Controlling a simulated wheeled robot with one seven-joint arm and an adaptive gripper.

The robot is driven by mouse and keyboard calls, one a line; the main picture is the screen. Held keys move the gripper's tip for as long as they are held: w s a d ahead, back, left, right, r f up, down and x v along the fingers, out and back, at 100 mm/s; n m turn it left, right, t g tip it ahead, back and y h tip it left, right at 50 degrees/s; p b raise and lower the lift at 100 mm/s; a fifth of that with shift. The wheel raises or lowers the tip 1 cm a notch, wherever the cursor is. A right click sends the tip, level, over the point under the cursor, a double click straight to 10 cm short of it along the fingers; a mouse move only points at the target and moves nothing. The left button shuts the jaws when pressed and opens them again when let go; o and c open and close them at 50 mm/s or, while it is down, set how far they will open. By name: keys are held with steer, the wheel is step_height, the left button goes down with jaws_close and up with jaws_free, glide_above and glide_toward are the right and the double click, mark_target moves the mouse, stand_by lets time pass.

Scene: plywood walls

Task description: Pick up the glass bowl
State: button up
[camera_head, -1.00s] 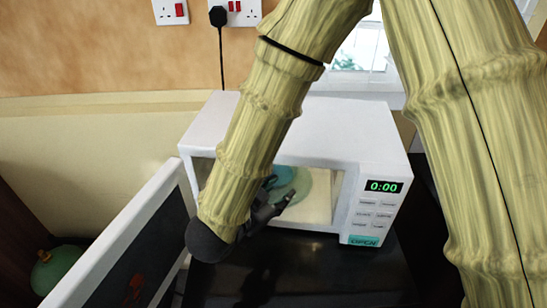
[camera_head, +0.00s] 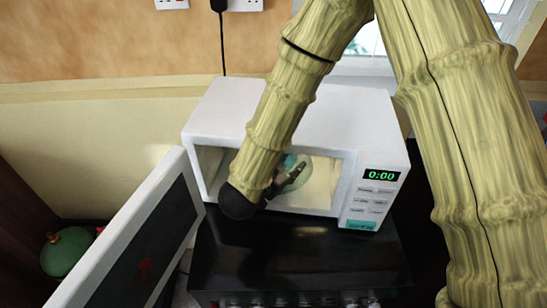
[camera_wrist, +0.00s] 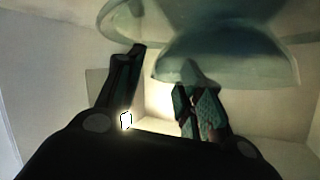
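The pale green glass bowl (camera_head: 290,159) is inside the open white microwave (camera_head: 348,118), mostly hidden behind my arm and gripper in the head view. In the wrist view, the translucent bowl (camera_wrist: 235,55) fills the top right, with a larger clear rim or dish (camera_wrist: 125,22) above it. My gripper (camera_head: 294,174) is at the microwave opening. In the wrist view my gripper (camera_wrist: 164,62) has its two dark fingers apart, with the tips close to the glass. I cannot tell whether they touch it.
The microwave door (camera_head: 135,232) stands open at the left. A black glossy unit (camera_head: 300,255) is under the microwave. A green rounded object (camera_head: 66,252) is at the far left. Sockets and a black plug with a cable are on the back wall.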

steer(key=shift+x, duration=1)
steer(key=shift+r, duration=0.1)
jaws_close()
steer(key=shift+r, duration=0.3)
